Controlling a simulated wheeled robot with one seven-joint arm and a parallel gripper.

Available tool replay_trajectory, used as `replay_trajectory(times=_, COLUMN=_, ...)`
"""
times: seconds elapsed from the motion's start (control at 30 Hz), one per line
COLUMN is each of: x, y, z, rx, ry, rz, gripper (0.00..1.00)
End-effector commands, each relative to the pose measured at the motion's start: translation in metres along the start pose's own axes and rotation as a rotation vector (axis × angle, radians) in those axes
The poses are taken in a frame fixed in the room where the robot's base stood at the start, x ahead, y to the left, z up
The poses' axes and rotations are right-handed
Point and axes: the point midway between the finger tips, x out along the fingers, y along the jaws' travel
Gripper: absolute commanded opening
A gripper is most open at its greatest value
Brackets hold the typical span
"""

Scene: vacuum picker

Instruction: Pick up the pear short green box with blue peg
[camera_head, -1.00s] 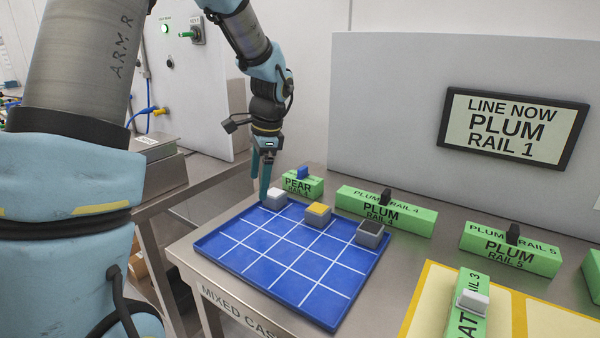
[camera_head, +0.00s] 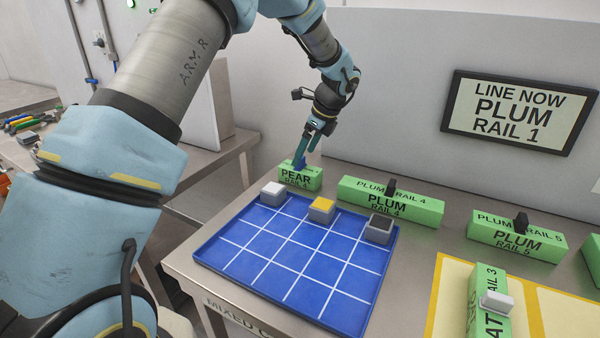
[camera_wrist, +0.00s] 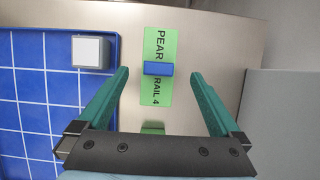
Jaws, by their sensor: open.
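The short green box (camera_head: 299,179) labelled PEAR RAIL 4 stands on the steel table at the back left, just behind the blue tray. Its blue peg (camera_head: 300,163) sticks up from the top, partly hidden by a fingertip in the head view. My gripper (camera_head: 306,153) hangs above the box, tilted. In the wrist view my gripper (camera_wrist: 158,82) is open and empty, with one teal finger to each side of the green box (camera_wrist: 158,100). The blue peg (camera_wrist: 158,69) lies between the fingertips, apart from both.
A blue gridded tray (camera_head: 290,262) sits left of front, holding a white-topped block (camera_head: 273,194), a yellow-topped block (camera_head: 321,210) and a dark-topped block (camera_head: 379,229). Long green PLUM boxes (camera_head: 390,202) (camera_head: 517,237) stand along the back. A grey panel (camera_head: 400,110) rises behind.

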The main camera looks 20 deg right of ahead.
Motion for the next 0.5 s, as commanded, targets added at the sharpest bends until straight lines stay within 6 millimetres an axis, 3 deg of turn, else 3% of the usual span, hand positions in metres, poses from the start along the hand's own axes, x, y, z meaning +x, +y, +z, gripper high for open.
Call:
replay_trajectory(times=0.3, x=0.041, y=0.002, z=-0.002, rx=0.000, ry=0.000, rz=0.003, gripper=1.00)
replay_trajectory(times=0.5, x=0.051, y=0.002, z=-0.002, rx=-0.001, ry=0.000, rz=0.000, gripper=1.00)
